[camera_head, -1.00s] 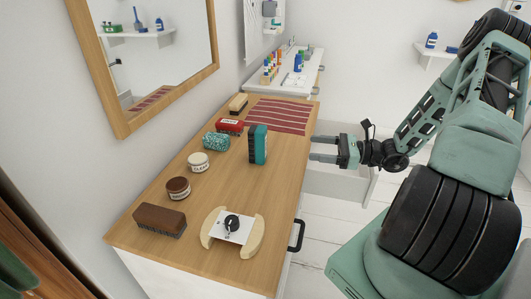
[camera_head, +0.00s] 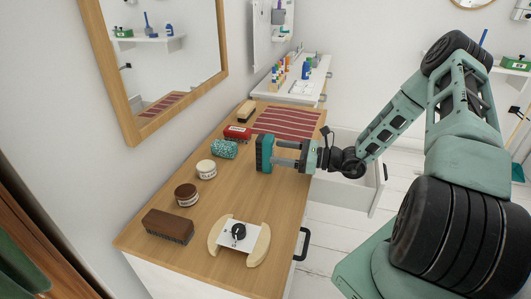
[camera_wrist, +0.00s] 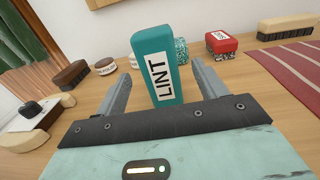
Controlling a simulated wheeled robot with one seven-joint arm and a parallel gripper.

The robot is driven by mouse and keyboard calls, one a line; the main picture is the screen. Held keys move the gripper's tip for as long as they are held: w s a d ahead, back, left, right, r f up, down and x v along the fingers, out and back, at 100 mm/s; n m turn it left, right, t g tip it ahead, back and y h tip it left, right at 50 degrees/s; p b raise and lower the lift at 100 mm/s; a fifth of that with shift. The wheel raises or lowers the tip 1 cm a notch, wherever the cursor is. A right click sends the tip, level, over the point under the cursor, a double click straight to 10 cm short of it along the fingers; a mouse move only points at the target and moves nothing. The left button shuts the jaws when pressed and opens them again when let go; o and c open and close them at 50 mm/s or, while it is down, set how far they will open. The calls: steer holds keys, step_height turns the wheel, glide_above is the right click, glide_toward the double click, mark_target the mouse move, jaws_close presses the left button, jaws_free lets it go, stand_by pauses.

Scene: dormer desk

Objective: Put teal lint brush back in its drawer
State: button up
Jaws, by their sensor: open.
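The teal lint brush (camera_head: 264,153) stands upright on the wooden desk, with a white LINT label facing my gripper in the wrist view (camera_wrist: 176,58). My gripper (camera_head: 279,154) is open at desk height. In the wrist view its two fingers (camera_wrist: 160,88) reach toward the brush, one on each side of it; I cannot tell whether either touches it. The white drawer (camera_head: 345,187) is pulled out from the desk's right side, below my arm, which hides part of it. The little of its inside that shows looks empty.
A wooden holder (camera_head: 258,245) lies in front. The desk middle is clear.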

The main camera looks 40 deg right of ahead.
mark_target(273, 151)
steer(key=shift+x, duration=1.85)
steer(key=shift+a, duration=0.1)
steer(key=c, duration=1.2)
